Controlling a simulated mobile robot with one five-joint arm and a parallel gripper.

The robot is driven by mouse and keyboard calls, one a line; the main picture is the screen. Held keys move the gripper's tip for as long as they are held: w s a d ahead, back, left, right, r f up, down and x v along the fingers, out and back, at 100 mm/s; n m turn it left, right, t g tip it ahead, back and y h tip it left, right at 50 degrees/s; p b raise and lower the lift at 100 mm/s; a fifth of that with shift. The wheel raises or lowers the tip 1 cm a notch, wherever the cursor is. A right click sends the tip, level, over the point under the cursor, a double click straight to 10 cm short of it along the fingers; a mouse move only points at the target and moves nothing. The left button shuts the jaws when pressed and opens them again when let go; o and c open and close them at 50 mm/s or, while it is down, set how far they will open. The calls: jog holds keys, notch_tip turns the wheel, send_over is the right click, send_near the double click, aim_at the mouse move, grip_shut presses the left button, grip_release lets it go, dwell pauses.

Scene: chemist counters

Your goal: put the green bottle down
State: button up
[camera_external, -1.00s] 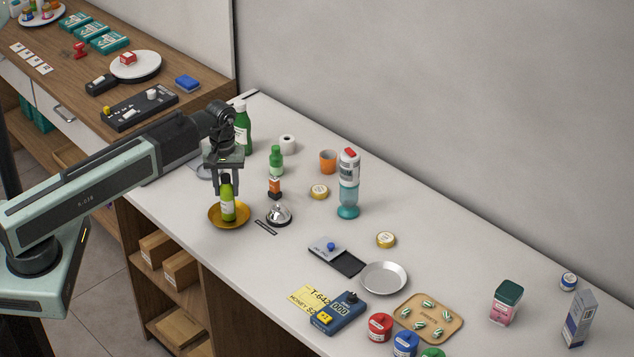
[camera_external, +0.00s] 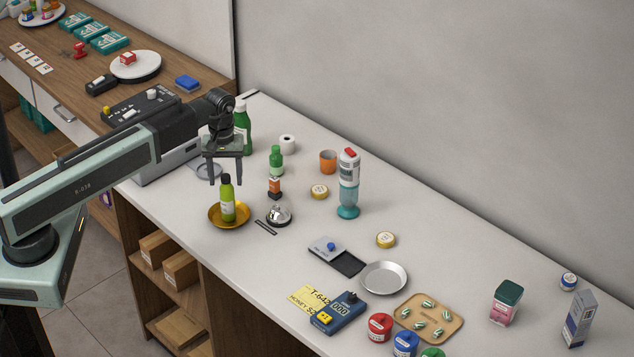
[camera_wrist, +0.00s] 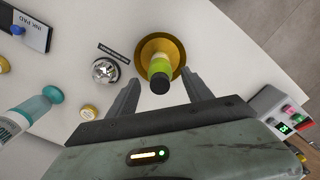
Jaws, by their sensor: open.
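The green bottle (camera_external: 227,200) has a yellow-green body, a pale label and a dark cap. It stands upright on the round gold dish (camera_external: 216,219) near the front edge of the counter. My gripper (camera_external: 226,183) is open and empty, its fingers pointing down just above and behind the bottle. In the wrist view the bottle (camera_wrist: 160,68) stands inside the gold dish (camera_wrist: 176,50), beyond the tips of my open gripper (camera_wrist: 162,83). The fingers are apart from the bottle.
A silver bell (camera_external: 279,215) and a small orange-and-black bottle (camera_external: 274,187) stand right of the dish. A taller green bottle (camera_external: 243,130) stands behind my gripper. A teal-and-white dispenser (camera_external: 348,185) stands farther right. The counter (camera_external: 320,225) is clear between bell and dispenser.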

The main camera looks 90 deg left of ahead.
notch_tip(320, 180, up, 9)
jog(key=p, duration=0.7)
jog(key=shift+f, duration=0.25)
jog(key=w+d+m, duration=0.4)
jog(key=d, duration=0.7)
jog(key=w+d+m, duration=0.4)
jog(key=d+m, duration=0.1)
jog(key=d, duration=0.6)
jog(key=d+m, duration=0.9)
jog(key=d, duration=1.2)
jog(key=shift+d, duration=0.35)
